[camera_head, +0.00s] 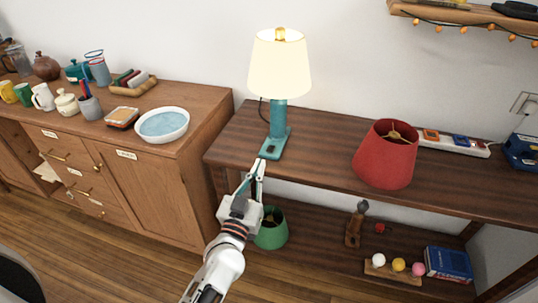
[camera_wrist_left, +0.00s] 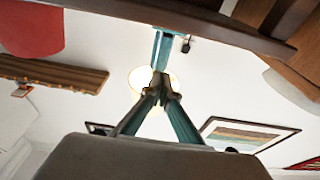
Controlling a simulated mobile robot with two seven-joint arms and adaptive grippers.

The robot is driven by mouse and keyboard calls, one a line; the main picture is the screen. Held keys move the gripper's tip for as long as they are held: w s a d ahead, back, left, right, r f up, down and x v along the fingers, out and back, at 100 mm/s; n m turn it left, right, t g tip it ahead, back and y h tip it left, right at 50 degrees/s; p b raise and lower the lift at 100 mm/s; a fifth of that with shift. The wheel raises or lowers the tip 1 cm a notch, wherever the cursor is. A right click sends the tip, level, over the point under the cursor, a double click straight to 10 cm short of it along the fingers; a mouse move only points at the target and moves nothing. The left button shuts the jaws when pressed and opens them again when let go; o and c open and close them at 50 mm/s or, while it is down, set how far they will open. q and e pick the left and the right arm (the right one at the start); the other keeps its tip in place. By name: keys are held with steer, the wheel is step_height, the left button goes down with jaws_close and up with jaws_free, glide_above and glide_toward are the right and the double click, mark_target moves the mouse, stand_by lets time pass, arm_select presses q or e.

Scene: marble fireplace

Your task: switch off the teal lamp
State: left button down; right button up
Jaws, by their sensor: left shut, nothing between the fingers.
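The teal lamp (camera_head: 278,115) stands upright on the dark wooden console, and its cream shade (camera_head: 280,65) glows. Its teal foot has a small dark spot near the front, likely the switch. My left gripper (camera_head: 260,163) is shut and empty. Its fingertips are at the front edge of the lamp's foot; I cannot tell whether they touch it. In the left wrist view, which is turned over, the shut fingertips (camera_wrist_left: 160,80) overlap the lit shade, and the teal stem (camera_wrist_left: 162,48) shows behind them. My right gripper is not in view.
A red lampshade (camera_head: 386,154) sits on the console (camera_head: 325,150) to the right, with a power strip (camera_head: 452,143) behind it. A green shade (camera_head: 272,230) is on the lower shelf beside my left arm. A cabinet with a blue bowl (camera_head: 162,124) stands left.

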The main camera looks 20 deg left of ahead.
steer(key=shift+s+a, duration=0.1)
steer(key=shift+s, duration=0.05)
arm_select(q)
steer(key=r, duration=0.2)
glide_above(268, 162)
steer(key=shift+w+d+b, duration=0.15)
steer(key=shift+w+b, duration=0.05)
steer(key=shift+b, duration=0.15)
steer(key=f+b, duration=0.1)
steer(key=f, duration=0.2)
steer(key=shift+s+f, duration=0.1)
steer(key=shift+s, duration=0.1)
steer(key=shift+f+b, duration=0.4)
steer(key=shift+f, duration=0.1)
steer(key=shift+s+r, duration=0.1)
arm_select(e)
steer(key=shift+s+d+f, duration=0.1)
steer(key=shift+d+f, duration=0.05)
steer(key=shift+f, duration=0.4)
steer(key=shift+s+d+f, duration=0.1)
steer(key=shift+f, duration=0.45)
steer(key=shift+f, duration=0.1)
